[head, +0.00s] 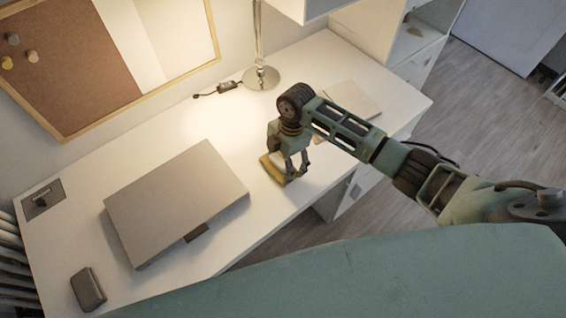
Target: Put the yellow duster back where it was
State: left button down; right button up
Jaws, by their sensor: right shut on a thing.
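The yellow duster (270,168) is at the fingertips of my right gripper (289,172), over the middle right part of the white desk (235,247). The gripper points down and is shut on the duster. Its fingers hide part of the duster. I cannot tell whether the duster touches the desk top or is just above it. My left gripper is not in view.
A large grey box (175,200) lies left of the gripper, with a dark wallet-like case (88,289) at the front left. A lamp base (261,78) stands behind. Papers (352,98) lie at the right. Desk around the duster is clear.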

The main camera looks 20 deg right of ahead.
jog(key=shift+f, duration=0.6)
jog(key=o, duration=1)
jog(key=shift+f, duration=0.1)
jog(key=r, duration=0.4)
jog(key=d+r, duration=0.1)
jog(key=r, duration=0.3)
jog(key=r+b, duration=0.1)
jog(key=r, duration=0.3)
jog(key=shift+w+d+r, duration=0.1)
jog(key=shift+w+d, duration=0.1)
jog(key=shift+d, duration=0.15)
